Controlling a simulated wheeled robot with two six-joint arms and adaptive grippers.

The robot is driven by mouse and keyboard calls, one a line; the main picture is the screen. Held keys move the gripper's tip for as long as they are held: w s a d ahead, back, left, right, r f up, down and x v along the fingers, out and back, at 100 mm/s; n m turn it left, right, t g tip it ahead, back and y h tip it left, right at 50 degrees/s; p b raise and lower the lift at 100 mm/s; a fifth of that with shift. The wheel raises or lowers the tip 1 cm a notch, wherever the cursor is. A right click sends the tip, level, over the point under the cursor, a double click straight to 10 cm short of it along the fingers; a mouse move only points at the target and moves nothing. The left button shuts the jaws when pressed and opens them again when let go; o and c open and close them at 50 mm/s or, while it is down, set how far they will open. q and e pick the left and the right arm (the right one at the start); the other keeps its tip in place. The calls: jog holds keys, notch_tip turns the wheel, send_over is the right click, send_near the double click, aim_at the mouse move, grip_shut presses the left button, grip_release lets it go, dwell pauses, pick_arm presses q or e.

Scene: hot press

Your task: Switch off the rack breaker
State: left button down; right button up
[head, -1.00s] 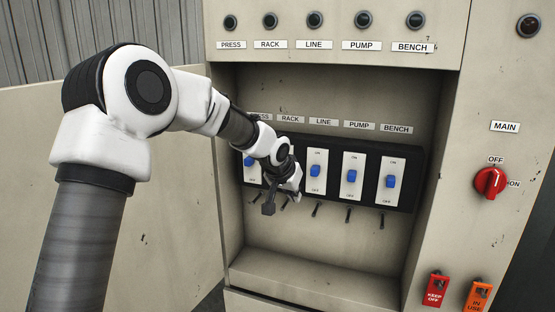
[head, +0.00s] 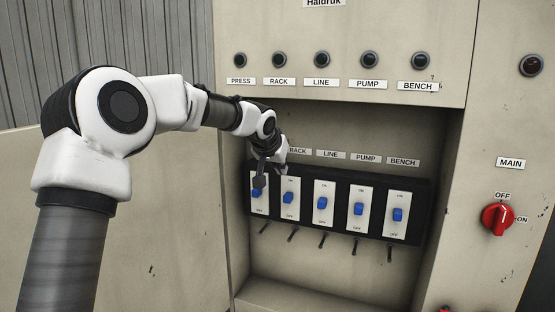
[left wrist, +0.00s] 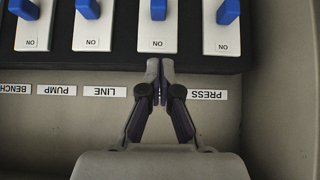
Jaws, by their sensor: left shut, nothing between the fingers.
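The rack breaker (head: 289,198) is a white plate with a blue lever, second from the left in the black strip; it also shows in the left wrist view (left wrist: 158,10), upside down. I cannot tell firmly whether its lever sits at ON or OFF. My left gripper (head: 260,182) is shut and empty, in front of the upper part of the press breaker in the head view. In the left wrist view the closed fingertips (left wrist: 161,68) line up with the ON end of the rack plate and cover the RACK label there. Contact cannot be judged. My right gripper is out of view.
The line (head: 322,203), pump (head: 358,209) and bench (head: 398,214) breakers stand to the right, close together. The strip sits inside a recess with side walls. Dark round lamps (head: 322,59) line the panel above. A red MAIN knob (head: 497,219) is at right.

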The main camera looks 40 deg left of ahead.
aim_at(288, 193)
pick_arm(q)
jog(key=p+x, duration=0.1)
jog(key=x, duration=0.3)
jog(key=shift+r, duration=0.1)
jog(key=f, duration=0.3)
jog(key=shift+w+f, duration=0.1)
jog(key=shift+w, duration=0.1)
jog(key=shift+s+f, duration=0.1)
jog(key=shift+f, duration=0.55)
jog(key=shift+f, duration=0.1)
